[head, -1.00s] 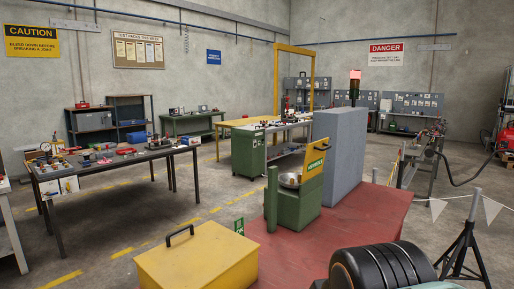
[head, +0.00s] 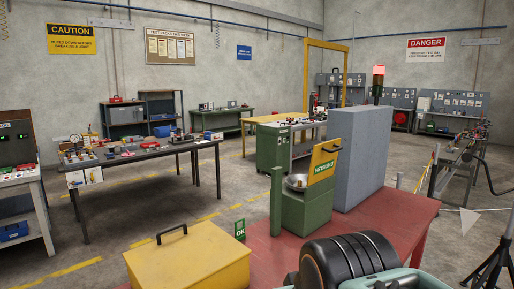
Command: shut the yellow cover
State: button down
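A yellow cover (head: 324,158) with a green label stands raised and tilted on a green pedestal box (head: 307,210), in the middle of the head view. A shallow metal bowl (head: 296,182) sits on the pedestal's top beside the cover, so the top is uncovered. A yellow box (head: 190,262) with a black handle on its flat top is nearer, at the bottom left of centre. My gripper's fingers do not show; only black and pale green parts of my arm show at the bottom.
The pedestal stands on a red platform (head: 385,215), with a grey block (head: 360,160) behind it and a green post (head: 277,200) at its left. A small green OK sign (head: 240,229) stands behind the yellow box. A workbench (head: 150,152) is at left, with open floor between.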

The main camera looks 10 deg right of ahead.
aim_at(323, 158)
jog(key=i+l+u, duration=0.15)
jog(key=l, duration=0.6)
jog(key=l+u, duration=0.2)
jog(key=l, duration=0.55)
jog(key=i+l, duration=0.1)
jog(key=l, duration=1.45)
jog(key=i+u, duration=0.05)
